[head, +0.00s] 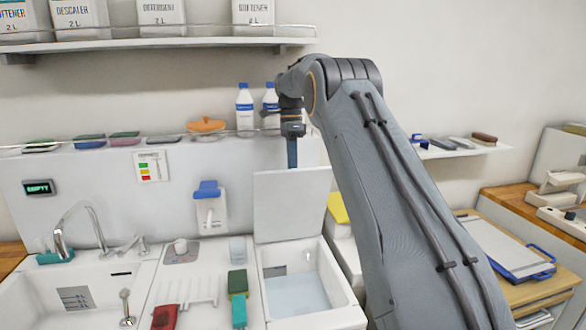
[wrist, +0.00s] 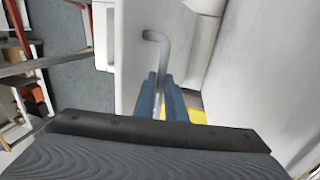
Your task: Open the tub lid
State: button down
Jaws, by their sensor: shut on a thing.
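The tub (head: 343,292) is a white basin at the right end of the sink counter, with clear pale-blue water inside. Its lid (head: 291,208) is a flat white panel standing roughly upright at the back of the tub, so the tub is open. My gripper (head: 292,163) points down at the lid's top edge. In the wrist view its blue fingers (wrist: 160,98) are shut on a grey bent bar handle (wrist: 157,38) beside a white panel (wrist: 133,65), which looks like the lid. The handle is hidden in the head view.
A sink (head: 75,290) with a tap is at the left. A green sponge or brush (head: 238,283) and a red one (head: 165,317) lie left of the tub. Bottles (head: 245,107) and an orange-lidded dish (head: 206,125) stand on the ledge behind. A yellow-topped bin (head: 338,208) is close right.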

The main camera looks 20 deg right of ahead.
jog(key=shift+f, duration=0.45)
jog(key=c, duration=1.8)
grip_release()
jog(key=shift+w+a, duration=0.1)
jog(key=shift+w, duration=0.05)
jog(key=shift+r, duration=0.15)
jog(key=shift+w+r+b, duration=0.25)
jog(key=shift+r+b, duration=0.15)
jog(key=shift+r, duration=0.85)
jog(key=shift+w+r+b, duration=0.2)
jog(key=shift+r+b, duration=0.25)
jog(key=shift+r, duration=0.85)
jog(key=shift+w+r+b, duration=0.25)
jog(key=shift+r+b, duration=0.15)
jog(key=shift+r, duration=0.85)
jog(key=shift+d, duration=0.2)
